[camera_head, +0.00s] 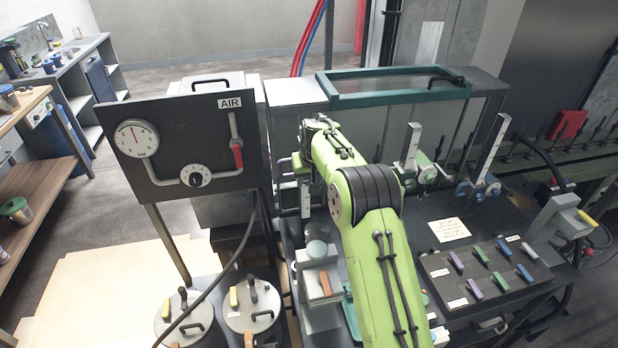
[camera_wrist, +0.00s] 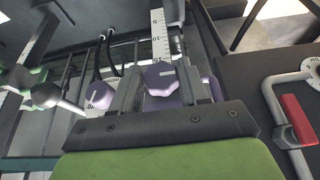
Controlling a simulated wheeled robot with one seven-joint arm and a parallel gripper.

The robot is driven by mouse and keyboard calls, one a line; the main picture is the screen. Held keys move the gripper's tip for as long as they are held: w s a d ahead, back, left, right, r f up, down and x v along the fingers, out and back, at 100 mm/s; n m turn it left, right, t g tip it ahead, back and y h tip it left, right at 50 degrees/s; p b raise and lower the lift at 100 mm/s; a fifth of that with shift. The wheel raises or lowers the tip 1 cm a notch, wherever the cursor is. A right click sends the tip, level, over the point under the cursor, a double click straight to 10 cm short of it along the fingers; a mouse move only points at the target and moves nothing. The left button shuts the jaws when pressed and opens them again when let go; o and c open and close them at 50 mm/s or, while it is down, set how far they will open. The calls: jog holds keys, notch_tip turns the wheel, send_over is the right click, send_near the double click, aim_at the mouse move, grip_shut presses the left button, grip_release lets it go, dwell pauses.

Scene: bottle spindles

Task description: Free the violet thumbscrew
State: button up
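In the wrist view, my gripper (camera_wrist: 158,92) has its two fingers apart, one on each side of a violet eight-sided thumbscrew knob (camera_wrist: 161,77). Whether the fingers press on the knob or stand just clear of it cannot be told. A second violet knob (camera_wrist: 98,96) shows left of the left finger. An upright white scale (camera_wrist: 158,35) rises behind the middle knob. More violet metal shows behind the right finger. My gripper is hidden there.
Green (camera_head: 424,173) and blue (camera_head: 466,190) spindle stations stand to the right. A teal-framed guard (camera_head: 395,97) spans above. The AIR panel (camera_head: 187,130), with gauge and red-handled valve (camera_head: 238,155), stands close left. A board with violet, green and blue levers (camera_head: 484,272) lies front right.

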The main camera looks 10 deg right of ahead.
jog(key=c, duration=0.6)
